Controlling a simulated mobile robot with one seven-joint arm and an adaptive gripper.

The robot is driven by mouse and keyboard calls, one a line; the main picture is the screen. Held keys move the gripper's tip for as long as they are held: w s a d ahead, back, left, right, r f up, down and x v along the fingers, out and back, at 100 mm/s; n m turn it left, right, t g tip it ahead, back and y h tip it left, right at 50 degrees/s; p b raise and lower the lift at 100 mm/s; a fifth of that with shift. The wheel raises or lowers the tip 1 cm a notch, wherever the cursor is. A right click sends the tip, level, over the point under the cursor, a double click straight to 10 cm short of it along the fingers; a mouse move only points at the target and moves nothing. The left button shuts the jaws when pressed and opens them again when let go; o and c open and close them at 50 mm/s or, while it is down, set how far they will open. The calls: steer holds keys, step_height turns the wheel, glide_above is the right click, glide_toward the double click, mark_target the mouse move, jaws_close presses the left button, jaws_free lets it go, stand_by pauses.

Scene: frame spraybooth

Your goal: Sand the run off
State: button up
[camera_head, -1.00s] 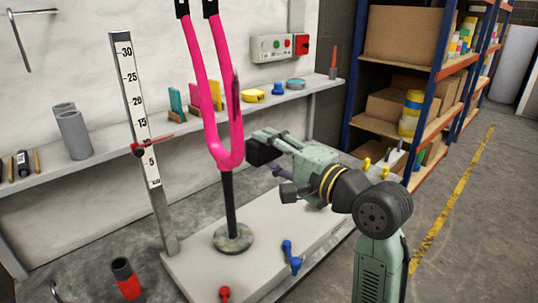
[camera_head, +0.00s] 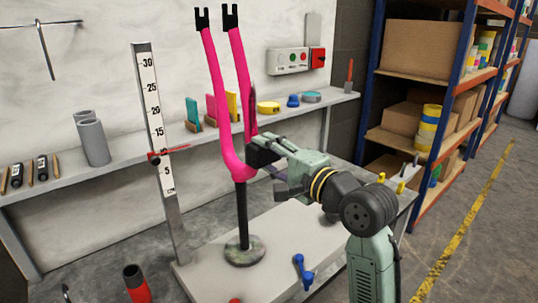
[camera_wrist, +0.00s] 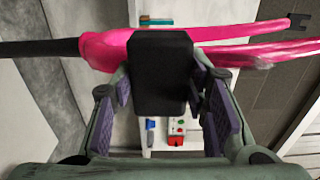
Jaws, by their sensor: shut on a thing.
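The glossy pink fork (camera_head: 219,100) stands upright on a black post with its two legs pointing up; it also crosses the top of the wrist view (camera_wrist: 108,48). A dark narrow streak (camera_head: 252,92) shows along its right leg; I cannot tell if this is the run. My gripper (camera_head: 276,152) is shut on a black block (camera_wrist: 160,75), held at the fork's lower right, near where the legs join. The block overlaps the pink surface in both views and hides part of it; I cannot tell if they touch.
A ruled upright post (camera_head: 154,110) with a red pointer stands left of the fork. The wall shelf (camera_head: 125,158) behind holds coloured blocks, tape rolls and tubes. Storage racks (camera_head: 450,110) stand at right.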

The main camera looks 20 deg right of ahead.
mark_target(251, 110)
steer(key=shift+p+x, duration=0.35)
steer(key=shift+x, duration=0.55)
steer(key=shift+r, duration=0.1)
step_height(251, 110, up, 4)
steer(key=p, duration=0.4)
steer(key=shift+s, duration=0.1)
steer(key=r+p, duration=0.5)
steer(key=p, duration=0.1)
steer(key=shift+w+r, duration=0.2)
steer(key=shift+r+p, duration=0.55)
steer(key=shift+r, duration=0.2)
steer(key=shift+w+a+f+b, duration=0.1)
steer(key=shift+a+f+b, duration=0.05)
steer(key=shift+f+b, duration=3.15)
steer(key=shift+f, duration=2.3)
